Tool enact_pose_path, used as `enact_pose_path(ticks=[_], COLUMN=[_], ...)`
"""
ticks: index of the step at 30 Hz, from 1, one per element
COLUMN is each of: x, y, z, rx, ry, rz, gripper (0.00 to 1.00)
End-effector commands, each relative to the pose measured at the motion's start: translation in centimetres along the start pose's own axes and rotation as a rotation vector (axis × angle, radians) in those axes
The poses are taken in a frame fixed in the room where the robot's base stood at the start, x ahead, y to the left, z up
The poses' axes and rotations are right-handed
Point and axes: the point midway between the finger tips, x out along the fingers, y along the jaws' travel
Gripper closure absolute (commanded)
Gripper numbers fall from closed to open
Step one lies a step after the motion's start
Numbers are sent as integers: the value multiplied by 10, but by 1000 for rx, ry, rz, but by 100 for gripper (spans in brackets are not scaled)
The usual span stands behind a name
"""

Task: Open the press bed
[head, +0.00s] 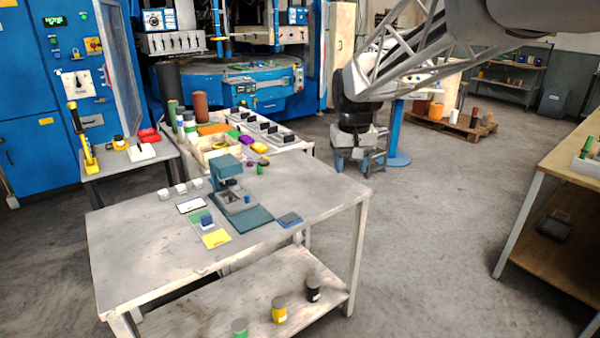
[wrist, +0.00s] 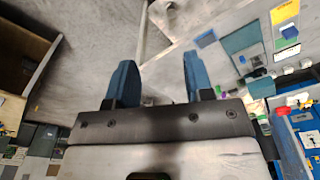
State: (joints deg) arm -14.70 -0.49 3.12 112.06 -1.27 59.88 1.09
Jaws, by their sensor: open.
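A small teal press (head: 226,172) stands on the grey worktable (head: 140,250). Its upright head is over a grey bed area (head: 238,199), with a flat dark teal plate (head: 252,219) in front. I cannot tell whether the bed is drawn out. In the wrist view the teal plate (wrist: 241,38) is at the upper right, away from my fingers. My gripper (head: 358,170) hangs over the floor to the right of the table, pointing down. In the wrist view its two blue fingers (wrist: 160,72) are apart with nothing between them.
Beside the press lie a yellow card (head: 215,239), a blue block (head: 206,219) and a blue-grey pad (head: 289,219). Small white pots stand behind. A cluttered bench (head: 290,143) is at the back. A wooden table (head: 565,205) is at right; open floor lies between.

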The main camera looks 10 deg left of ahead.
Motion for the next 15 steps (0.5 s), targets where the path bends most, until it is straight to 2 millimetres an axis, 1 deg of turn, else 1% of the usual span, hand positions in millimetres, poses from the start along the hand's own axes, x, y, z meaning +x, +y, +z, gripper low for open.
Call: enact_pose_path(ticks=[1, 3, 11, 15], x=[5, 9, 31, 46], y=[-7, -15, -50, -71], z=[-13, -30, -89, -119], rx=[-10, -22, -66, -90], ry=[-6, -11, -32, -45], rz=[-1, -1, -2, -2], gripper=[52, 52, 52, 52])
